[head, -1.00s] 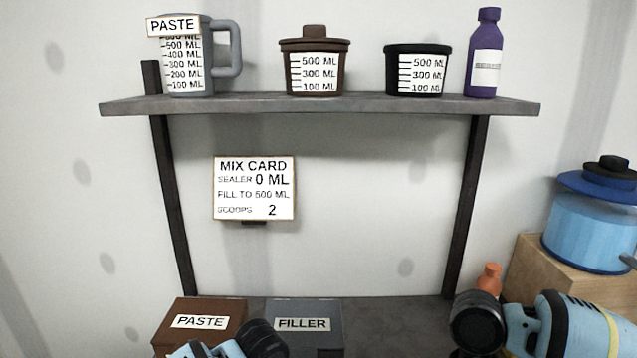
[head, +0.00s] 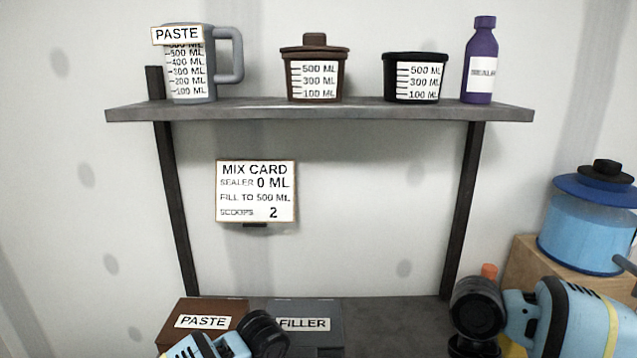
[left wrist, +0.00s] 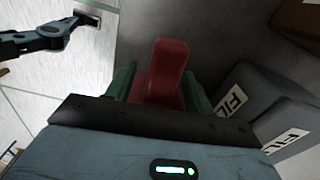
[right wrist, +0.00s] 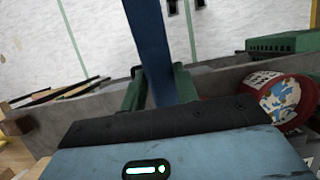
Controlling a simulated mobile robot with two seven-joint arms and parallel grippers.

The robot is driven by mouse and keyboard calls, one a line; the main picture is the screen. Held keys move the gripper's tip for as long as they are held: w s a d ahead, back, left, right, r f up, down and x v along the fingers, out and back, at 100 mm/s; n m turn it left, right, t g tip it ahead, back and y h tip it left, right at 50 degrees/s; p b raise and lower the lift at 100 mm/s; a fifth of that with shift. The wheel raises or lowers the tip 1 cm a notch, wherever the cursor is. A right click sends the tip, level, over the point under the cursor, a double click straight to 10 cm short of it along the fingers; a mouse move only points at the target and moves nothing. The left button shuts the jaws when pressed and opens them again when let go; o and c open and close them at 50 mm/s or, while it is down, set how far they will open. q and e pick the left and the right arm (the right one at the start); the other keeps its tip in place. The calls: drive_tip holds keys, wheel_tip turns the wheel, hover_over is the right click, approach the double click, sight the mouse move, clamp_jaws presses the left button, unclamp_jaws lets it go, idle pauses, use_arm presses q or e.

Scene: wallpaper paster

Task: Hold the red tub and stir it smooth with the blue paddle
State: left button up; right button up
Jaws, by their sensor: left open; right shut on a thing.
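The red tub (right wrist: 293,118) shows at the right edge of the right wrist view, with a white label and lumpy blue, white and yellow contents. In the left wrist view a red upright piece (left wrist: 168,68), seemingly the tub's handle, stands between the green fingers of my left gripper (left wrist: 160,88), which is open around it. My right gripper (right wrist: 160,88) is shut on the blue paddle (right wrist: 150,40), whose shaft rises between its fingers; the paddle's other end is out of view. The head view shows neither tub nor paddle.
A brown PASTE box (head: 190,309) and a grey FILLER box (head: 303,309) stand on the bench. The shelf (head: 330,109) above holds a jug (head: 190,75), brown tub (head: 318,60), black tub (head: 415,60) and purple bottle (head: 480,50). A blue pot (head: 585,235) stands right.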

use_arm(q)
drive_tip(key=shift+f, duration=0.2)
use_arm(e)
drive_tip(key=shift+f, duration=0.1)
idle(0.4)
use_arm(q)
drive_tip(key=shift+f, duration=0.75)
use_arm(e)
drive_tip(key=shift+f, duration=0.3)
use_arm(q)
drive_tip(key=shift+c, duration=0.4)
clamp_jaws()
use_arm(e)
drive_tip(key=shift+r, duration=0.1)
drive_tip(key=o, duration=0.6)
drive_tip(key=shift+c, duration=0.2)
use_arm(q)
drive_tip(key=shift+f, duration=0.1)
use_arm(e)
drive_tip(key=c, duration=0.6)
